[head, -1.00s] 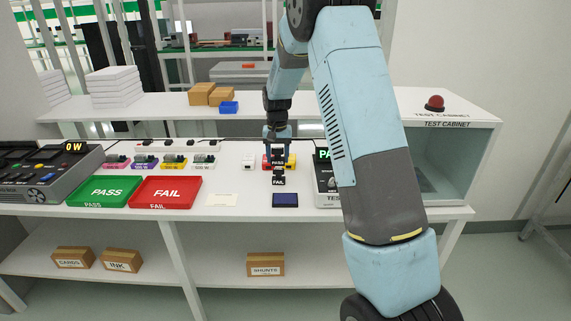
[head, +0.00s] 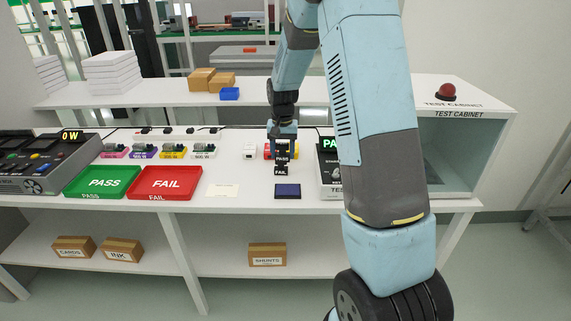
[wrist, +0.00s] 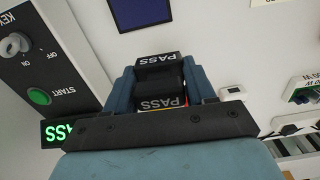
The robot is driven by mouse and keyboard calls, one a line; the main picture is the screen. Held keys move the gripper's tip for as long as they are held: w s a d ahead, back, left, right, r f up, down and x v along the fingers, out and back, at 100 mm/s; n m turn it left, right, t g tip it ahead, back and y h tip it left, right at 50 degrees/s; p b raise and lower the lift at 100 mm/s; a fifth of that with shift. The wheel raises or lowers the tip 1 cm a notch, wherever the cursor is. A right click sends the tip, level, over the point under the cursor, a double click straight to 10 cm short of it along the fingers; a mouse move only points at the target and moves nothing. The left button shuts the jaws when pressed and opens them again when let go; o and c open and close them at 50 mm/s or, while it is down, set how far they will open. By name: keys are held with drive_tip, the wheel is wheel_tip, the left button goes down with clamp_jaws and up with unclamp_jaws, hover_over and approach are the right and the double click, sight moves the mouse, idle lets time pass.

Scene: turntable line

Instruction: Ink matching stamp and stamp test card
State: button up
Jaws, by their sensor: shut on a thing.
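My gripper (head: 283,136) is shut on a black stamp marked PASS (head: 283,156), above the bench's back middle. The stamp also shows between my fingers in the wrist view (wrist: 160,68). A black FAIL stamp (head: 280,171) shows just below it in the head view; I cannot tell the gap between them. The dark blue ink pad (head: 287,191) lies in front, apart from the stamp, and shows in the wrist view (wrist: 140,12). The pale card (head: 222,191) lies flat left of the pad. The tester's green display (head: 329,143) is partly hidden by my arm; its visible letters fit PASS.
A green PASS tray (head: 103,183) and red FAIL tray (head: 164,183) stand left of the card. The tester (wrist: 50,60) with its START button is close beside the gripper. Red and yellow pieces partly show behind the stamp. The bench around the card is clear.

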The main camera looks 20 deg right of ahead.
approach(288, 189)
drive_tip(key=shift+f, duration=2.65)
drive_tip(key=shift+f, duration=0.55)
idle(0.3)
wheel_tip(288, 189, up, 7)
idle(1.0)
